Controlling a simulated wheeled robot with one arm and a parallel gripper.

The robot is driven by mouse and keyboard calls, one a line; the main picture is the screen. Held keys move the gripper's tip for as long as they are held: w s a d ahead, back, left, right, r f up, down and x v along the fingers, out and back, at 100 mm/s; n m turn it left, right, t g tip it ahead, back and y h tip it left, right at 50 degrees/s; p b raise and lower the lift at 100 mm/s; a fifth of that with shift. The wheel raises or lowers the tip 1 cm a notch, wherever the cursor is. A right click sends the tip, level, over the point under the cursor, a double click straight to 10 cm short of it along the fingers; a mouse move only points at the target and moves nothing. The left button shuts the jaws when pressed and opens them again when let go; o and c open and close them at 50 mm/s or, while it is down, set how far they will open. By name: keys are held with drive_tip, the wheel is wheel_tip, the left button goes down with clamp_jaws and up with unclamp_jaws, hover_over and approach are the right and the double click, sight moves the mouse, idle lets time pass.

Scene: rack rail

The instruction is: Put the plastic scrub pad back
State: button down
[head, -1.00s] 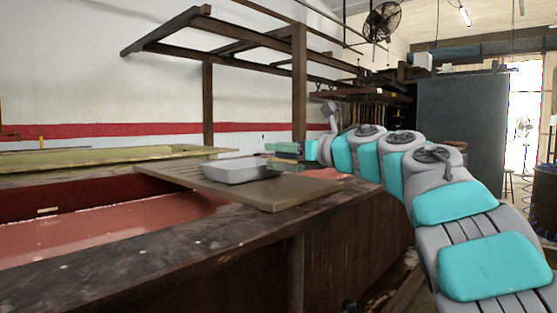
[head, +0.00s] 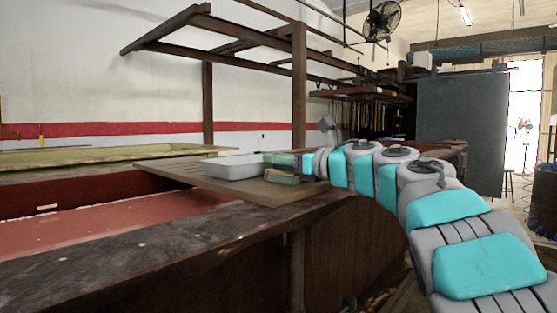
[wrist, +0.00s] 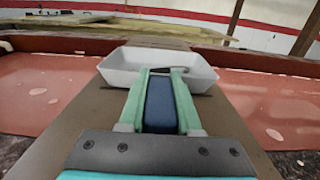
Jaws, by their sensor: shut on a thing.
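My gripper (head: 282,160) is in the head view at the right end of a pale grey tray (head: 230,168). In the wrist view its two green fingers (wrist: 160,95) are shut on a dark blue pad (wrist: 160,107), which looks like the plastic scrub pad. The fingers point at the tray (wrist: 116,72), and their tips overlap its near wall in the picture. A small dark thing shows inside the tray beyond the fingertips; I cannot tell what it is. The pad's lower side is hidden in the wrist view.
The tray stands on a brown board (head: 275,194) laid across a red-lined basin (head: 110,215). Bare board shows on both sides of the fingers. A wooden post (head: 299,95) and overhead rack (head: 200,45) stand behind. A dark worn ledge (head: 130,250) runs along the front.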

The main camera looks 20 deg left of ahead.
drive_tip(key=c, duration=0.6)
unclamp_jaws()
drive_tip(key=shift+f, duration=0.1)
drive_tip(key=shift+r+p, duration=0.25)
drive_tip(key=shift+p, duration=0.05)
drive_tip(key=b+v, duration=0.2)
drive_tip(key=v, duration=0.9)
drive_tip(key=shift+w+f, duration=0.1)
drive_tip(key=shift+f, duration=0.1)
drive_tip(key=shift+s+d, duration=0.3)
drive_tip(key=shift+d, duration=0.15)
drive_tip(key=shift+r, duration=0.1)
